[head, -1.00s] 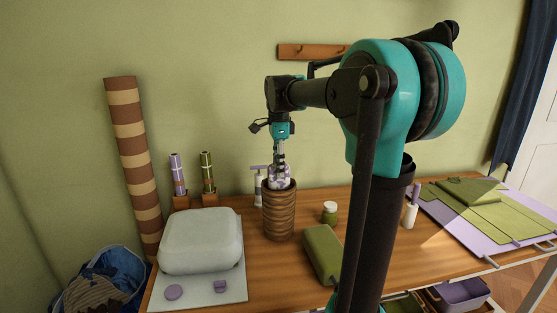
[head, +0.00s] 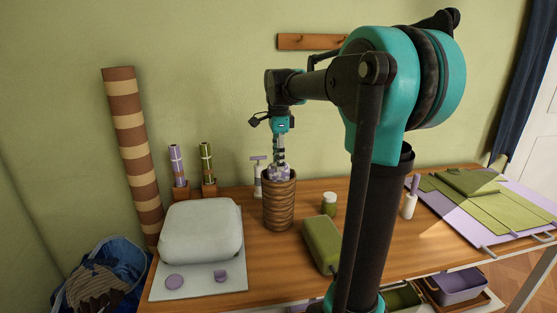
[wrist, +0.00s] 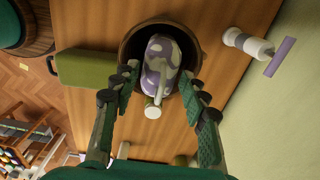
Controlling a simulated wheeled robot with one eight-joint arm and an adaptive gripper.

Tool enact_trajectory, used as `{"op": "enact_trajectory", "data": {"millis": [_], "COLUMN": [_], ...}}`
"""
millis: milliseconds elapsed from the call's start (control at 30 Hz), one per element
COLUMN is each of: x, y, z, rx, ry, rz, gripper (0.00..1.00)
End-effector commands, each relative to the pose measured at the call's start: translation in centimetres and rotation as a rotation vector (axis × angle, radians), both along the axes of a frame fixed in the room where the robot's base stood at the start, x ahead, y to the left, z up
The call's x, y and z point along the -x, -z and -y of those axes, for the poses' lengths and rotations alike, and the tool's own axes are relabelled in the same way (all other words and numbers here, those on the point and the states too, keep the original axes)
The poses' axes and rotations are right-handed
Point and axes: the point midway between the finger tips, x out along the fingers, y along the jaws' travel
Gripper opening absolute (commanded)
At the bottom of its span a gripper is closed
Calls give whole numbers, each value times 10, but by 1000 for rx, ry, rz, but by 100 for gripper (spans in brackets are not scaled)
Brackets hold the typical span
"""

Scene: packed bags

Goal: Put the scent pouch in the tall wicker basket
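The scent pouch (wrist: 158,62), white and purple patterned, is inside the mouth of the tall wicker basket (head: 279,207). In the head view the top of the pouch (head: 280,173) shows just above the rim, and its lower part is hidden. The brown round basket stands upright on the table; its dark rim (wrist: 124,45) surrounds the pouch in the wrist view. My gripper (wrist: 160,80) is right above the basket, pointing down. Its two fingers are spread, one on each side of the pouch, with the pouch's narrow neck between them and not pinched.
A green box-shaped bag (head: 322,245) and a small jar (head: 329,204) stand right of the basket. A pump bottle (head: 258,178) is close behind it. A large pale bag (head: 200,232) lies to the left. Green and lilac cloth pieces (head: 485,205) cover the table's right end.

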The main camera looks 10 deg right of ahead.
Motion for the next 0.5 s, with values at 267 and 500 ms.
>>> {"op": "enact_trajectory", "data": {"millis": [267,500], "x": [0,0], "y": [0,-7], "z": [0,0], "rx": [0,0], "ry": [0,0], "rz": [0,0], "gripper": [62,62]}}
